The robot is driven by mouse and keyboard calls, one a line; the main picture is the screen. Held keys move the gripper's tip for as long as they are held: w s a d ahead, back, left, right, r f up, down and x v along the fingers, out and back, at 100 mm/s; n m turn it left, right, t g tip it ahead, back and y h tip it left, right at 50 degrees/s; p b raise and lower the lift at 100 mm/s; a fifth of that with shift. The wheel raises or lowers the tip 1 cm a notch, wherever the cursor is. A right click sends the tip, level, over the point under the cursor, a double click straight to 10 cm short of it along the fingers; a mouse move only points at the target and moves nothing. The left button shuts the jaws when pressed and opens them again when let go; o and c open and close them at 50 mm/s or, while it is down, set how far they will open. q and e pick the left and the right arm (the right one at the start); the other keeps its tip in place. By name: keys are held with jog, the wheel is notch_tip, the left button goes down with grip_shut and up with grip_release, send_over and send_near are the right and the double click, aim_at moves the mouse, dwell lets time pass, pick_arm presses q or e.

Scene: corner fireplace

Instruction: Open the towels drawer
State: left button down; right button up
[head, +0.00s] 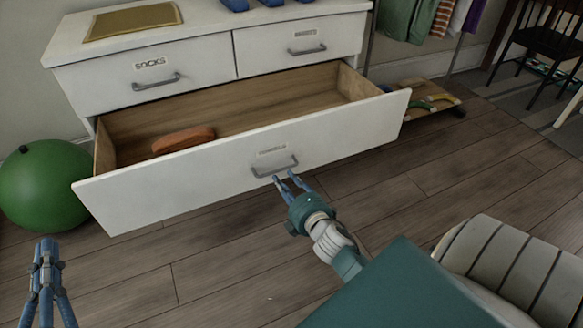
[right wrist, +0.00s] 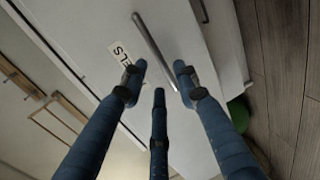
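The towels drawer (head: 345,134) is the wide bottom drawer of a white dresser. It is pulled well out, its wooden inside showing. Its front bears a blurred label and a grey bar handle (head: 275,168). A reddish-brown oblong object (head: 184,140) lies inside. My right gripper (head: 285,177) is just below and in front of this handle, fingers apart; the head view shows no clear grip. In the right wrist view the handle (right wrist: 150,42) lies beyond the spread fingertips, near a label partly reading "LS". My left gripper (head: 47,246) is low at the left, away from the dresser, its fingertips close together.
Above are two shut drawers, the left labelled SOCKS (head: 140,88), the other (head: 300,45) unreadable. A green ball (head: 45,185) sits left of the open drawer. A low shelf (head: 450,102) and hanging clothes are at right. Wooden floor (head: 220,275) lies clear in front.

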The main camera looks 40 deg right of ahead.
jog(key=shift+v, duration=2.3)
